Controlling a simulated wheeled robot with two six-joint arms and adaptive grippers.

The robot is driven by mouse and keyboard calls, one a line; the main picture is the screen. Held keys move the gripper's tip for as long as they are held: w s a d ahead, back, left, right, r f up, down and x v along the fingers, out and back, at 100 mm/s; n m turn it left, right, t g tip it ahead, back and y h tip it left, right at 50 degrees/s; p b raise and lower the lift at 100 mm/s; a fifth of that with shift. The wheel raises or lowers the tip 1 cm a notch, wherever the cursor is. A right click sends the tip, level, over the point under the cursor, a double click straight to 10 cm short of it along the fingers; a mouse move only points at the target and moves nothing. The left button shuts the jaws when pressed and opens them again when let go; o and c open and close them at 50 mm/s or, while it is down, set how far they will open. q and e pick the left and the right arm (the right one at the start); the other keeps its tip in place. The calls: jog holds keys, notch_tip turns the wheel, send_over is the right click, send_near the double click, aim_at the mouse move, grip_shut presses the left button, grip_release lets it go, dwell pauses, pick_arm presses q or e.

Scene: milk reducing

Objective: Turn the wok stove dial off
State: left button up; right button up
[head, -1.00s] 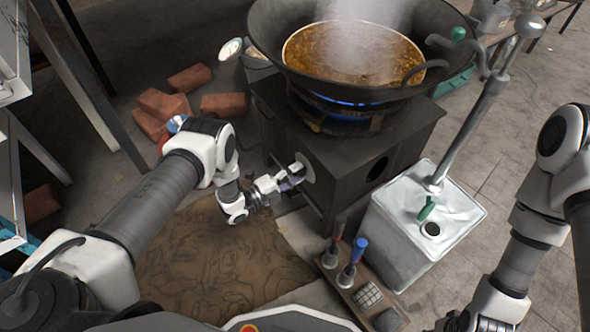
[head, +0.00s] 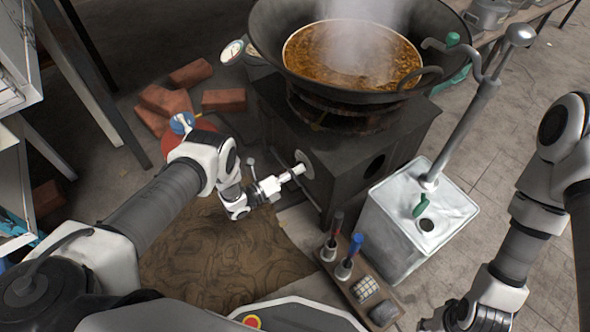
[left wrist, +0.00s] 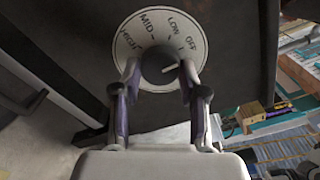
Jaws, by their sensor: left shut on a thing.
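The stove dial is a round pale plate (left wrist: 126,46) marked HIGH, MID, LOW and OFF, with a dark knob (left wrist: 160,66) at its centre. A light pointer on the knob sits on the OFF side of the plate. My left gripper (left wrist: 160,78) is shut on the knob, one finger on each side. In the head view the left gripper (head: 297,170) reaches the dial plate (head: 305,162) on the dark stove's (head: 340,165) left side. The wok (head: 275,70) of steaming brown liquid stands on top. No flame shows below it. My right gripper's fingers are hidden.
A metal canister (head: 395,220) with a pump handle stands right of the stove. A wooden tray (head: 345,280) with small tools lies in front. Bricks (head: 165,105) and a brown mat (head: 205,255) lie to the left.

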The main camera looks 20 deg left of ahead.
pick_arm(q)
jog(key=shift+d, duration=0.1)
dwell(0.3)
jog(key=o, duration=1.1)
jog(key=v, duration=1.2)
